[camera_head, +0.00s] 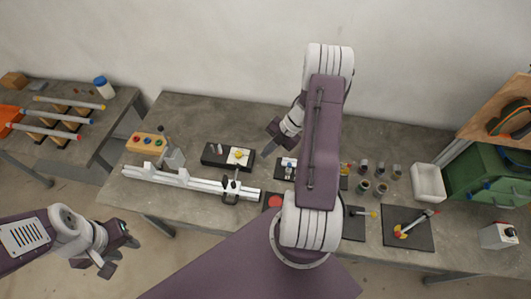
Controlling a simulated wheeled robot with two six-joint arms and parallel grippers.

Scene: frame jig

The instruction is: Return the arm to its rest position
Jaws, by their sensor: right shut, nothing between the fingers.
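My right arm reaches up over the middle of the workbench and bends back down. Its gripper (267,151) is shut and empty, above the bench behind the black blocks. My left gripper (121,258) hangs at the lower left, in front of the bench and over the floor. Its dark fingers look spread apart, with nothing seen between them.
The grey workbench (200,118) holds a white rail (175,179), a black block (215,155), several small cups (381,189), a white bin (428,182), a dark mat (410,240) and a green box (480,170). A side table (100,135) carries rods and a white jar (104,87).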

